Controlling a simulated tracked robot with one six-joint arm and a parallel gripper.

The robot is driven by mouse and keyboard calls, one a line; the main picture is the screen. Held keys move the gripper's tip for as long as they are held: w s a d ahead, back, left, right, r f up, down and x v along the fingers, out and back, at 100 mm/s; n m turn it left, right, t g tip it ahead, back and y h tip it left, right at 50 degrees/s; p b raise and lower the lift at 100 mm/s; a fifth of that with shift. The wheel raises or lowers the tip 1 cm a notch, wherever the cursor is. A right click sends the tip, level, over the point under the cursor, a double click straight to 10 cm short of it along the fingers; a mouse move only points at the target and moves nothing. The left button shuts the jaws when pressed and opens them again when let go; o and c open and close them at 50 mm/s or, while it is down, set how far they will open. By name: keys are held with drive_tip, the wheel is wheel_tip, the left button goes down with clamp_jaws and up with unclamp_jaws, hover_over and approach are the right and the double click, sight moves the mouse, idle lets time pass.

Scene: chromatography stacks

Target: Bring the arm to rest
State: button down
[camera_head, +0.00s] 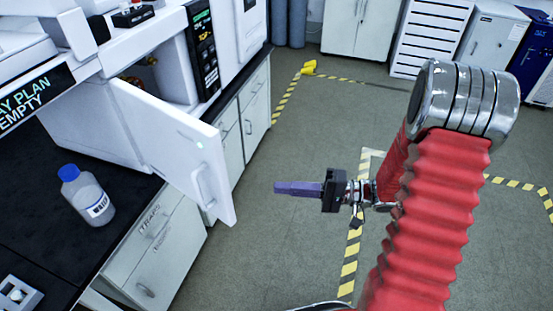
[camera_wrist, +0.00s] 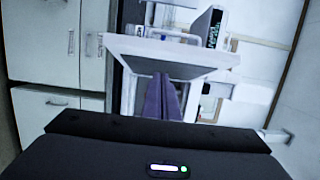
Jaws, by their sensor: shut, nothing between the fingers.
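My gripper (camera_head: 278,188) is at the middle of the head view, held level over open floor and pointing left. Its purple fingers are shut together with nothing between them. In the wrist view the fingers (camera_wrist: 162,98) also lie together, pointing toward the open white instrument door. My arm is bent, its red sleeve rising at the right of the head view. The open door (camera_head: 185,150) stands to the left of my fingertips, with a visible gap between them.
A bottle with a blue cap (camera_head: 87,195) stands on the dark bench (camera_head: 30,185) at the left. White cabinets (camera_head: 362,25) line the back. Yellow-black tape (camera_head: 350,262) marks the floor. The floor around my gripper is clear.

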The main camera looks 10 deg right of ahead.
drive_tip(key=s+d+f+m+g+h, duration=0.1)
drive_tip(key=s+f+g+h, duration=0.1)
drive_tip(key=s+g+h, duration=0.4)
drive_tip(key=s+d+f+m+g+h, duration=0.1)
drive_tip(key=s+f+h, duration=0.25)
drive_tip(key=s, duration=0.45)
wheel_tip(320, 180, up, 19)
drive_tip(key=s+n+t+h, duration=0.1)
drive_tip(key=n+t+h, duration=0.4)
drive_tip(key=t+h, duration=0.2)
drive_tip(key=shift+d+f+h, duration=0.15)
drive_tip(key=shift+d+h, duration=0.15)
drive_tip(key=shift+h, duration=0.05)
